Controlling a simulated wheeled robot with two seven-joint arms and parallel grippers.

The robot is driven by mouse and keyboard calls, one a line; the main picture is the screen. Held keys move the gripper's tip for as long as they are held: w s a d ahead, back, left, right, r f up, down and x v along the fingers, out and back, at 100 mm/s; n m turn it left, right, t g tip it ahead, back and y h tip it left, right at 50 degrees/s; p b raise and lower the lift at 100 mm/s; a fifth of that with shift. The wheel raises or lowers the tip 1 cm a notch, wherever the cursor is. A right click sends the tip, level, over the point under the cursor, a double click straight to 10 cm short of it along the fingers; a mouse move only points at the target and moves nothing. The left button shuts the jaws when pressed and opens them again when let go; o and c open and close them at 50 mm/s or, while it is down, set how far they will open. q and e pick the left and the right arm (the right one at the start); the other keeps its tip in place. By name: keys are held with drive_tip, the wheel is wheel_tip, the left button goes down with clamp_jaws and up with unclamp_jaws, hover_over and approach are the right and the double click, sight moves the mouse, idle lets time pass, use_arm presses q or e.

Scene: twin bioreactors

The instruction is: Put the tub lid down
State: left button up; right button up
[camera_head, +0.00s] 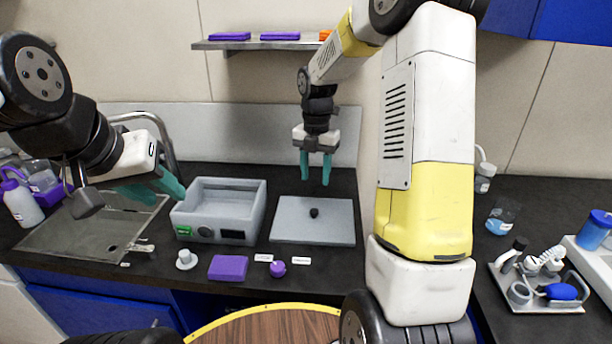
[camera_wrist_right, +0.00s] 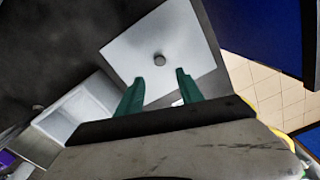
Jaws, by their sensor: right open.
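The tub lid (camera_head: 335,228) is a flat grey plate with a small dark knob (camera_head: 314,212). It lies flat on the dark counter, just right of the grey open-topped tub (camera_head: 219,205). My right gripper (camera_head: 315,183) is open and empty above the lid, with its teal fingers pointing down and apart from the knob. In the right wrist view the lid (camera_wrist_right: 135,48) and its knob (camera_wrist_right: 159,60) show beyond the two spread fingers (camera_wrist_right: 158,90). My left gripper (camera_head: 160,195) is at the left, over the sink side of the tub; its finger gap is hard to judge.
A purple block (camera_head: 228,267), a white stoppered piece (camera_head: 186,259) and a small purple knob (camera_head: 278,268) lie in front of the tub. A sink (camera_head: 85,235) is at the left. A rack of tools (camera_head: 540,285) stands at the right.

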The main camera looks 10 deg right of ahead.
drive_tip(key=s+r+m+t, duration=0.2)
drive_tip(key=s+r+m, duration=0.3)
drive_tip(key=s+m, duration=0.3)
drive_tip(key=s+a+r+m+t+y, duration=0.1)
drive_tip(key=s+r+m+t, duration=0.1)
drive_tip(key=s+r+m, duration=0.3)
drive_tip(key=s+a+r+m+t+y, duration=0.1)
drive_tip(key=s+r+m, duration=0.4)
drive_tip(key=s+m, duration=0.6)
drive_tip(key=m+t, duration=0.1)
drive_tip(key=m, duration=0.3)
drive_tip(key=shift+s+a+m, duration=0.2)
drive_tip(key=shift+m, duration=0.1)
